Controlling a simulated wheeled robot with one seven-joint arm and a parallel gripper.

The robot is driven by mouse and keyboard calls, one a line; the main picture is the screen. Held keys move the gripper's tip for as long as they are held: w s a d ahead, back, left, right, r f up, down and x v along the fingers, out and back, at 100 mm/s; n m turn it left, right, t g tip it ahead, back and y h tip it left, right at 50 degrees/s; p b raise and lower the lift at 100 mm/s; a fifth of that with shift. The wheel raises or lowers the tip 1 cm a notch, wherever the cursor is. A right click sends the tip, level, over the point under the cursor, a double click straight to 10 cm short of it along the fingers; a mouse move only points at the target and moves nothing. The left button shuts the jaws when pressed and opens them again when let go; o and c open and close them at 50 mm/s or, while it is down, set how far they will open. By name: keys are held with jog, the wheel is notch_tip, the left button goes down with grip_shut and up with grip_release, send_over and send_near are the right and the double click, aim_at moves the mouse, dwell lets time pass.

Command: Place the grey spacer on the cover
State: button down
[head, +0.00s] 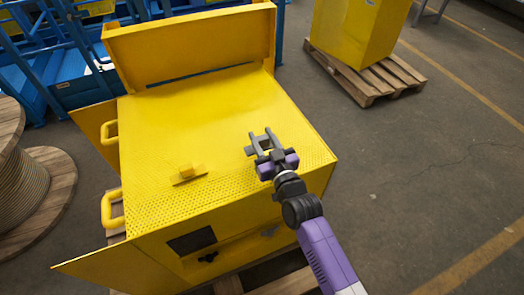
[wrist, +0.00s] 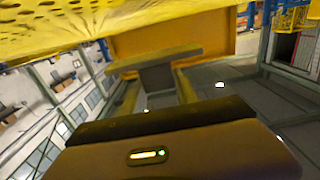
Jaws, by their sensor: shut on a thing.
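My gripper (head: 263,138) is shut on the grey spacer (head: 264,145), over the right front part of the yellow cover (head: 195,125). In the wrist view the spacer (wrist: 156,72) shows as a grey block with a wider flat bar, held between the two fingers. The cover's perforated surface (wrist: 90,28) fills the upper left of that view, and a gap seems to lie between it and the spacer. Whether the spacer touches the cover is hard to tell in the head view. A small yellow block with a thin base (head: 188,173) sits on the cover, left of my gripper.
A raised yellow flap (head: 190,45) stands at the cover's back edge. Yellow handles (head: 110,208) and open side panels stick out on the left. A wooden cable reel (head: 35,190) stands further left. A pallet (head: 370,80) with a yellow box is behind right. Floor at right is clear.

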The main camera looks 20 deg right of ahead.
jog(key=shift+f+b, duration=1.95)
jog(key=shift+f, duration=0.3)
jog(key=c, duration=0.9)
grip_release()
jog(key=s+b, duration=0.1)
jog(key=s, duration=1)
jog(key=shift+s+r+b, duration=0.1)
jog(key=shift+s+b, duration=0.25)
jog(key=shift+s, duration=0.15)
